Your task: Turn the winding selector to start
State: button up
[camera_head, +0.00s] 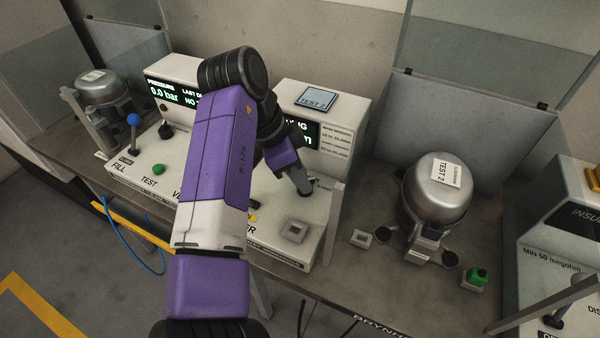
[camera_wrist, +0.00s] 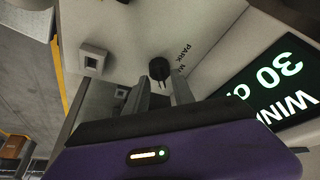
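The winding selector is a small black knob (camera_wrist: 160,69) on the pale panel, with the word PARK printed beside it in the wrist view. My gripper (camera_wrist: 161,82) points down at the panel, its two grey fingers apart with the knob showing between and just beyond their tips. Whether the fingers touch the knob cannot be told. In the head view my gripper (camera_head: 304,190) is low over the right part of the tester panel, beside a small label that appears to read START. My fingers mostly hide the knob there.
A winding display (camera_head: 305,134) stands behind the knob. A square socket (camera_head: 294,231) is on the panel in front. A blue-topped lever (camera_head: 133,120) is at the left.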

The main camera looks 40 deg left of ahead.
jog(key=shift+r, duration=0.1)
jog(key=v, duration=0.7)
jog(key=shift+s+r, duration=0.2)
jog(key=shift+r, duration=0.05)
jog(key=shift+a, duration=0.1)
dwell(0.3)
